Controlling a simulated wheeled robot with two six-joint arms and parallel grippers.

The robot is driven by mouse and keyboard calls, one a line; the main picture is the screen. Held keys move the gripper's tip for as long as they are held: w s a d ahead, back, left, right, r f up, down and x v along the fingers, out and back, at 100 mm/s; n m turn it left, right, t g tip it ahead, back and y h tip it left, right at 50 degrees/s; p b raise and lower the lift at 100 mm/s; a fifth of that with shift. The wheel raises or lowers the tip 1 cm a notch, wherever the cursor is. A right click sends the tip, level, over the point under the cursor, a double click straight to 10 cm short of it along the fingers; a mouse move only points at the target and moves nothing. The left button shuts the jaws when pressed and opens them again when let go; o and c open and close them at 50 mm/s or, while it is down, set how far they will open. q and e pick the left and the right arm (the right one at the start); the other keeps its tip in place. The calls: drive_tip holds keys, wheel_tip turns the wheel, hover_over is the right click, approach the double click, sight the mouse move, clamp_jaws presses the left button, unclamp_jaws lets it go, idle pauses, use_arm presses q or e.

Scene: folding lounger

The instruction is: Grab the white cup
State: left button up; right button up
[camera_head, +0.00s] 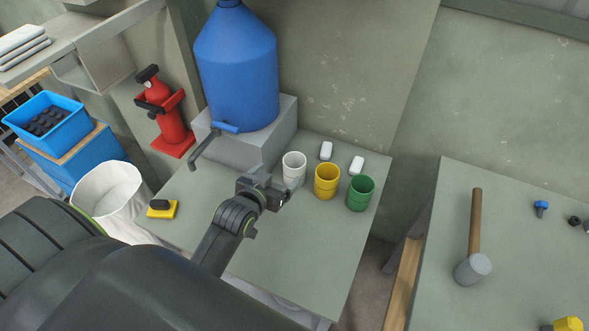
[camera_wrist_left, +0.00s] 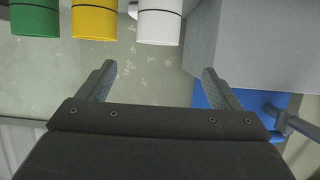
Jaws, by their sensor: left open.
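The white cup (camera_head: 293,168) stands upright on the small table, left of a yellow cup (camera_head: 326,182) and a green cup (camera_head: 361,193). My left gripper (camera_head: 289,190) is just in front of the white cup, and its end overlaps the cup's lower part in the head view. In the left wrist view, the gripper (camera_wrist_left: 158,70) has its fingers spread with nothing between them. The white cup (camera_wrist_left: 158,24) shows there beyond the fingertips, cut by the top edge. My right gripper is not in view.
A blue water jug (camera_head: 237,75) with a tap stands on a grey block (camera_head: 265,150) left of the cups. Two white items (camera_head: 326,151) lie behind the cups. A yellow-and-black block (camera_head: 162,209) lies at the table's left. The table's front (camera_head: 310,260) is clear.

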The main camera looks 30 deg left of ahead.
sight(285, 167)
use_arm(q)
drive_tip(key=x, duration=0.6)
drive_tip(key=shift+p, duration=0.4)
drive_tip(key=shift+d+f+p+x, duration=0.15)
drive_tip(key=shift+p+x, duration=0.15)
drive_tip(key=shift+x, duration=0.9)
drive_tip(key=shift+d+f+p+x, duration=0.15)
drive_tip(key=shift+p+x, duration=0.15)
drive_tip(key=shift+x, duration=0.85)
drive_tip(key=shift+w+a+f, duration=0.1)
drive_tip(key=shift+w+f, duration=0.15)
drive_tip(key=shift+w, duration=0.1)
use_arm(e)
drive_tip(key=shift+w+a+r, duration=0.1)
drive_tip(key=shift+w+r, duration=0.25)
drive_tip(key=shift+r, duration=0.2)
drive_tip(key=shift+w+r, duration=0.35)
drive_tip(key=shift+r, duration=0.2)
use_arm(q)
drive_tip(key=c, duration=1.1)
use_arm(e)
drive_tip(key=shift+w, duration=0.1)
use_arm(q)
drive_tip(key=shift+o, duration=0.2)
drive_tip(key=shift+r, duration=0.1)
